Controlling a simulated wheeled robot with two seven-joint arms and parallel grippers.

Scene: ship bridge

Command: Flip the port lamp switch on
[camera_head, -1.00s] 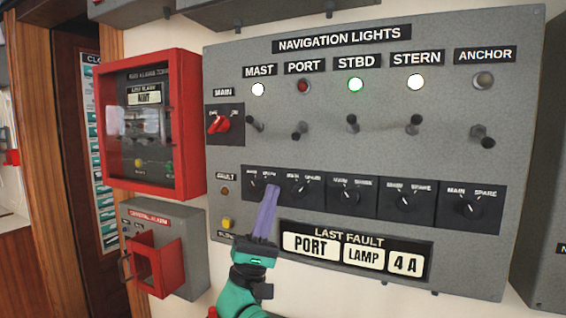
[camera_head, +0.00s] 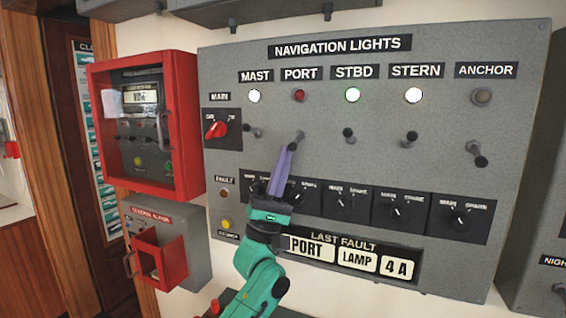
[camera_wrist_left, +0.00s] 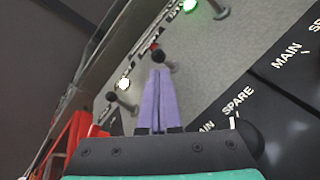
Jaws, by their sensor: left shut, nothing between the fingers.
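The port switch (camera_head: 298,136) is a small metal toggle under the PORT label on the grey navigation lights panel (camera_head: 430,165). Its lever slants down toward the lower left. The port lamp (camera_head: 299,96) above it is dull red. My left gripper (camera_head: 288,149) has purple fingers, shut and empty, pointing up with the tips right at the lever's lower end. In the left wrist view the fingertips (camera_wrist_left: 160,72) sit just below the dark knob of the port switch (camera_wrist_left: 158,56). I cannot tell whether they touch. My right gripper is out of view.
The mast switch (camera_head: 251,131) and starboard switch (camera_head: 348,134) flank the port one. Mast, starboard and stern lamps glow. A row of MAIN/SPARE knobs (camera_head: 397,207) lies below, partly behind my gripper. A red alarm box (camera_head: 189,120) juts out at left.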

